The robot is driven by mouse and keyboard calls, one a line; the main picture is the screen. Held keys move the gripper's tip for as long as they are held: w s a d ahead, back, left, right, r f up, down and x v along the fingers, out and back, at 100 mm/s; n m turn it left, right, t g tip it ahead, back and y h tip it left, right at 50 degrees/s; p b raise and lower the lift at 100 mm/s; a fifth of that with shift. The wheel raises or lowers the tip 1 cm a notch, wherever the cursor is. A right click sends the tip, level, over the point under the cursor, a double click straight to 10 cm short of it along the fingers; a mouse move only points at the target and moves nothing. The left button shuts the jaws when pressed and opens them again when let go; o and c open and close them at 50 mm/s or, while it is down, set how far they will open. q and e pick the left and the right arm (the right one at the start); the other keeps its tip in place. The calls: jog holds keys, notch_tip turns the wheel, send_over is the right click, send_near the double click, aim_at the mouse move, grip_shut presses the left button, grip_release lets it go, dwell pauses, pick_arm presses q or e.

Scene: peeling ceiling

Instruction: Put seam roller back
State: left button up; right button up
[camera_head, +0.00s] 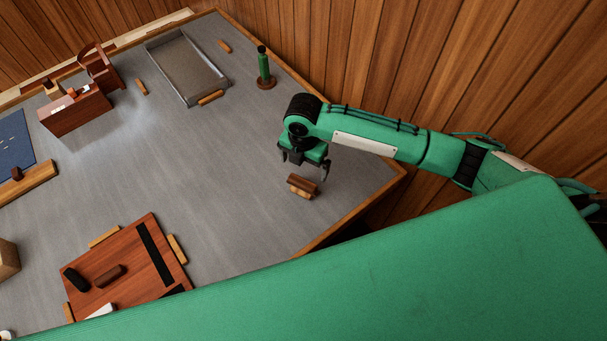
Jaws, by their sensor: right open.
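My right gripper (305,168) is open and points down over the right part of the grey table, with its fingers apart. Just below it in the picture is a small dark brown piece with a lighter wooden piece (302,187) at its front; I see nothing held between the fingers. Which thing is the seam roller I cannot tell for sure at this size. A green upright thing (265,65) with a dark top stands on a round brown base behind the gripper. My left gripper is not in view.
The grey table (220,150) has a raised wooden edge. A grey metal tray (190,101) lies at the back. A red-brown wooden box (77,113) is at the back left. A red-brown board (137,287) with dark pieces is at the front left. The table's middle is clear.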

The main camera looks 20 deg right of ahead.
jog(key=shift+r, duration=1.5)
